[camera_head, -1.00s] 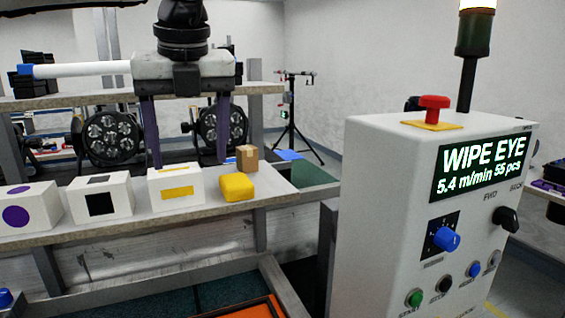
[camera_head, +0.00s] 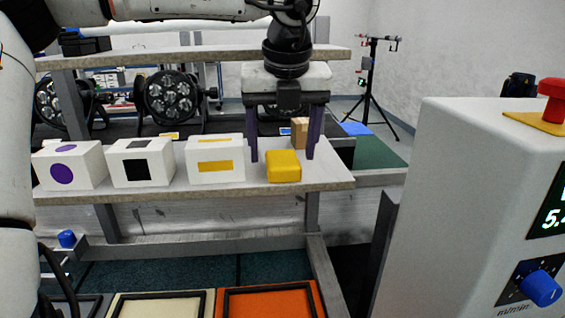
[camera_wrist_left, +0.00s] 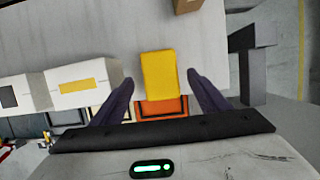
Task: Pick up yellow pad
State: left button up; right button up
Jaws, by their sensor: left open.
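The yellow pad (camera_head: 284,167) is a small rounded yellow block on the grey shelf, right of the white box with a yellow stripe. In the left wrist view the yellow pad (camera_wrist_left: 159,73) lies ahead, between the two finger lines. My left gripper (camera_head: 283,158) is open above the shelf, one dark purple finger on each side of the pad in the head view. In the left wrist view my left gripper (camera_wrist_left: 159,88) shows both fingers apart with nothing held. I cannot tell how high the fingertips are above the pad. My right gripper is not in view.
White boxes with a yellow stripe (camera_head: 216,160), a black square (camera_head: 142,163) and a purple disc (camera_head: 69,166) stand left on the shelf (camera_head: 210,186). A cardboard box (camera_head: 300,133) stands behind the pad. A white control cabinet (camera_head: 450,200) is at right.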

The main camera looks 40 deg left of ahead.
aim_at(283, 159)
pick_arm(q)
jog(key=shift+x, duration=1.1)
jog(key=c, duration=1.1)
jog(key=shift+r, duration=0.1)
notch_tip(283, 159, up, 10)
